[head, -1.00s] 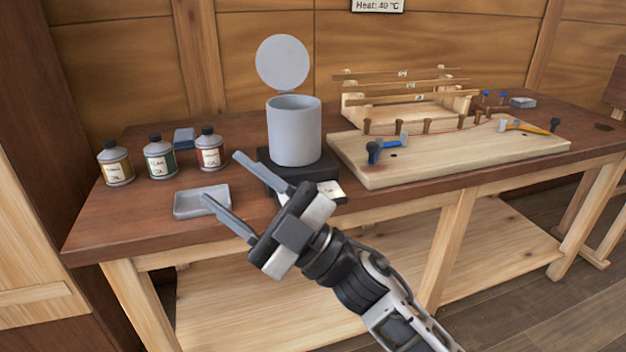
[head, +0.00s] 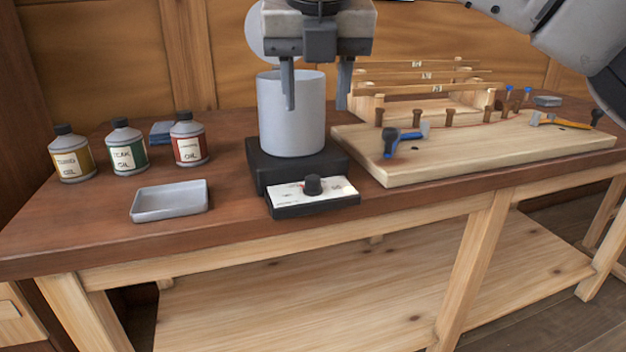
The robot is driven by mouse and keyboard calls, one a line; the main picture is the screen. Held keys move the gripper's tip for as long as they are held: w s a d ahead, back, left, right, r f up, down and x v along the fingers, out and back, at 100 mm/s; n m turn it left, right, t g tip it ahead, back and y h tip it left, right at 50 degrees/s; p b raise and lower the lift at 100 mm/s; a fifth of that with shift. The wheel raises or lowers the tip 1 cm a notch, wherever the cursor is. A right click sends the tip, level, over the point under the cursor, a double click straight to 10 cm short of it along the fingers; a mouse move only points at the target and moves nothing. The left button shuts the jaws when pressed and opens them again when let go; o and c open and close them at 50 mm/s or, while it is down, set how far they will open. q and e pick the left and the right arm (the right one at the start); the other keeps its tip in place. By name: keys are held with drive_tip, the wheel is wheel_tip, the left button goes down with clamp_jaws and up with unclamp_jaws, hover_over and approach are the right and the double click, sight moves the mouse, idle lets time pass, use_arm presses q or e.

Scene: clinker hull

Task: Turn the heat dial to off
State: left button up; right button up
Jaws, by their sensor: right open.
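The heat dial (head: 313,185) is a small black knob on the white, marked front panel (head: 290,192) of a black heater base (head: 258,168). A grey cylindrical pot (head: 290,120) stands on the base, its round lid (head: 262,38) raised behind it. My right gripper (head: 317,98) is open, fingers pointing down. It hangs above the dial in the picture, overlapping the pot's upper part, with nothing between its fingers. It does not touch the dial. The dial's exact pointer direction is too small to tell. My left gripper is not in view.
Three oil bottles (head: 128,148), a blue block (head: 162,132) and a grey tray (head: 168,201) stand left of the heater. The bench front before the panel is clear.

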sight(313, 178)
drive_tip(key=b+x, duration=0.1)
drive_tip(key=x, duration=1.4)
drive_tip(key=shift+f, duration=0.25)
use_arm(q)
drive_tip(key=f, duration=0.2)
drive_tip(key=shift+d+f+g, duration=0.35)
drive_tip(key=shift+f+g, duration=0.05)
use_arm(e)
drive_tip(key=shift+c, duration=0.6)
drive_tip(key=c, duration=0.9)
